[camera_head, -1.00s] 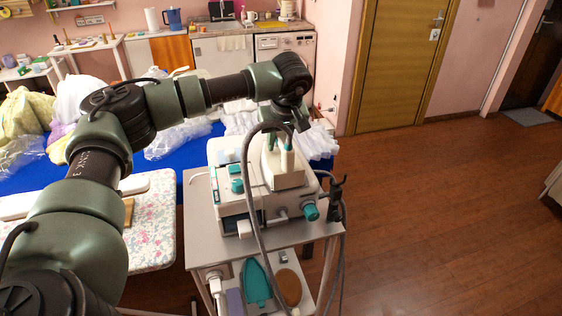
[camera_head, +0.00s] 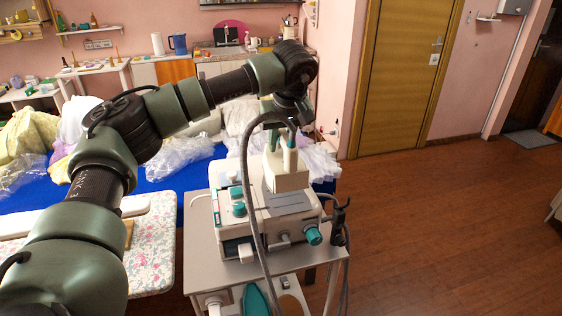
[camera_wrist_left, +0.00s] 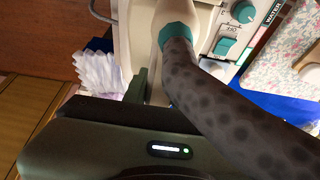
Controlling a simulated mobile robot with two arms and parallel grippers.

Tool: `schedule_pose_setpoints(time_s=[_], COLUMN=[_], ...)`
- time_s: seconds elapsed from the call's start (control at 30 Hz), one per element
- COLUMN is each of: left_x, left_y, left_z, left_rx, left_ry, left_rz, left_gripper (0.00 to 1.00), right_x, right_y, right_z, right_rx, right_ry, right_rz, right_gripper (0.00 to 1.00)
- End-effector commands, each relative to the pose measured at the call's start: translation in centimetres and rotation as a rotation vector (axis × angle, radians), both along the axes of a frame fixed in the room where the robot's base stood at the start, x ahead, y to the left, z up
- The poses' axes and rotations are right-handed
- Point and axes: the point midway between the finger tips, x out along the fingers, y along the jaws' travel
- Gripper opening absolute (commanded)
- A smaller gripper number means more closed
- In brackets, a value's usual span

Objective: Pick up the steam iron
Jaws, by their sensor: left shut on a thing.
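The steam iron (camera_head: 288,179) is off-white with a teal-trimmed handle, at the middle of the head view. My left gripper (camera_head: 284,128) comes down from above and is shut on the iron's handle; my arm partly hides the fingers. The iron stands just above the boxy steam station (camera_head: 250,222), whose grey top shows below it. In the left wrist view, the pale iron (camera_wrist_left: 176,13) shows with a teal collar where the thick dark hose leaves it. My right gripper is not in view.
The station sits on a grey cart (camera_head: 205,260). A floral ironing board (camera_head: 155,245) is at the left. Clear plastic-wrapped garments lie on a blue surface (camera_head: 170,180) behind. Wooden floor is free at right.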

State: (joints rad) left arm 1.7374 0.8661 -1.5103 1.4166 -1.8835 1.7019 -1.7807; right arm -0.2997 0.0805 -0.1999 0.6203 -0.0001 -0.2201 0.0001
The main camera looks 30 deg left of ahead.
Motion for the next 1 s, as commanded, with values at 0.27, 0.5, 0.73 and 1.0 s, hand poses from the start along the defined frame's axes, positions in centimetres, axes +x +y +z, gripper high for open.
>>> schedule_pose_setpoints(time_s=[0.27,0.5,0.73,1.0], left_x=[0.1,0.1,0.0,0.0], left_y=[-0.1,-0.1,0.0,0.0], left_z=[8.0,12.2,13.6,13.6], left_rx=[-0.002,0.000,0.000,0.000], left_ry=[-0.008,-0.005,-0.002,-0.003], left_rz=[0.000,-0.001,-0.001,-0.001], left_gripper=[0.00,0.00,0.00,0.24], right_x=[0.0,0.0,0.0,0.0], right_y=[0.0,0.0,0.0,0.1], right_z=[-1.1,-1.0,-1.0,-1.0], right_rx=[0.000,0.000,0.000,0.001], right_ry=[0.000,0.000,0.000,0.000], right_rz=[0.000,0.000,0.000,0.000], right_gripper=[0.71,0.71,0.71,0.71])
